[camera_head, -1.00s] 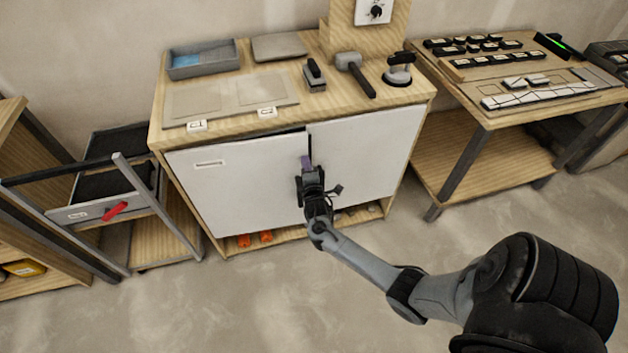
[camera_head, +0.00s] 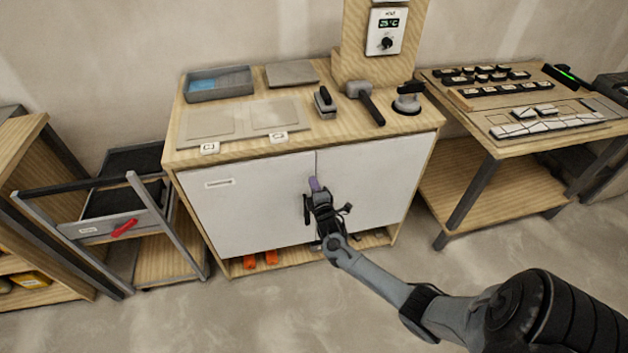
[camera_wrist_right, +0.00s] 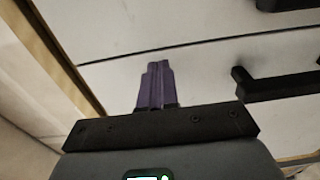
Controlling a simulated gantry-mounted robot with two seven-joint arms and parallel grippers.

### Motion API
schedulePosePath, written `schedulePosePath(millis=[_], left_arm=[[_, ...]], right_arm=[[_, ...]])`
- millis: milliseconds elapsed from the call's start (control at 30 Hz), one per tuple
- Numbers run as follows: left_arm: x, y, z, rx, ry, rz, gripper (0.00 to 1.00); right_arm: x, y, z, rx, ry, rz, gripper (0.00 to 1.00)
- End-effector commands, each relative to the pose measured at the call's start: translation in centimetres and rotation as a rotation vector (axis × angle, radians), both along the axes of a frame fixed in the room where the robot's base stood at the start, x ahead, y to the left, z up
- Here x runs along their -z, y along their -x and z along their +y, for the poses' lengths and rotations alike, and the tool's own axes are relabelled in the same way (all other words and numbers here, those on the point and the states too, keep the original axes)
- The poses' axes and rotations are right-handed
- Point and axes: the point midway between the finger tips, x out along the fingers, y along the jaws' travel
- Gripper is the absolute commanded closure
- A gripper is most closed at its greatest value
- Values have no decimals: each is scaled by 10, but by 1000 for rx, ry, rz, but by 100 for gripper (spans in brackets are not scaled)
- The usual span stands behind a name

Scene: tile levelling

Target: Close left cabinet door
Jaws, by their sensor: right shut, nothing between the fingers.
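The left cabinet door (camera_head: 240,207) is a white panel with a small label near its top left. It looks flush, or almost flush, with the right cabinet door (camera_head: 375,175), with only a thin seam between them. My right gripper (camera_head: 315,185) is shut and empty, its purple fingertips at the left door's upper right edge beside the seam. In the wrist view the shut fingers (camera_wrist_right: 156,78) lie over the left door (camera_wrist_right: 210,77), just short of the seam; I cannot tell whether they touch it. A black handle (camera_wrist_right: 275,86) is on that door. My left gripper is out of view.
The wooden cabinet top (camera_head: 310,132) holds a grey tray (camera_head: 218,84), tile panels, a mallet (camera_head: 366,100) and a suction cup (camera_head: 407,98). A cart with a red-handled drawer (camera_head: 112,222) stands left, a workbench (camera_head: 545,130) right. The floor in front is clear.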

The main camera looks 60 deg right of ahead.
Motion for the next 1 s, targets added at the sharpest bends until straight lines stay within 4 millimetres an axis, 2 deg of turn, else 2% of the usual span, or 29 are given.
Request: schedulePosePath(millis=[33, 100, 500, 833, 1000], left_arm=[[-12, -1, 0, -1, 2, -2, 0], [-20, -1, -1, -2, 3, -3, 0], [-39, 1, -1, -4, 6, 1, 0], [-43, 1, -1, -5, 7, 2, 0], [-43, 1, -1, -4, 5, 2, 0]], right_arm=[[-3, 5, 7, -3, -3, 3, 100], [-3, 12, 14, -5, -2, 4, 100], [-1, 68, 64, -4, 1, -2, 100], [3, 88, 79, -3, 2, 4, 100], [26, 114, 83, -7, -2, 57, 100]])
